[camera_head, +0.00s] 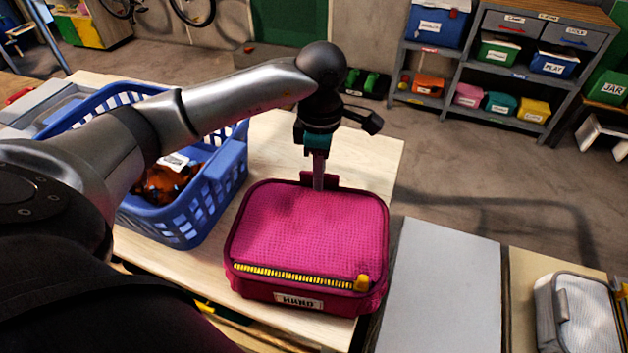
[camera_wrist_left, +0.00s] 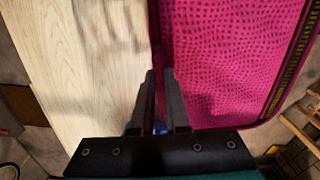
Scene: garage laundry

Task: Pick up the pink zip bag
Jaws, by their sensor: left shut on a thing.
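The pink zip bag (camera_head: 310,225) lies on the wooden table (camera_head: 372,152), with a yellow zip along its near edge and a label on its near side. In the left wrist view the bag (camera_wrist_left: 235,60) fills the right half. My left gripper (camera_head: 319,185) points down at the bag's far edge, by a small dark pink tab there. It is shut on the bag's edge or tab; its fingertips (camera_wrist_left: 160,100) partly hide the exact contact. The bag looks flat on the table. My right gripper is in neither view.
A blue laundry basket (camera_head: 205,200) with an orange-brown item inside stands left of the bag, under my left arm. A grey surface (camera_head: 445,285) and a grey bag (camera_head: 585,315) are at the right. A shelf with bins stands at the back right.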

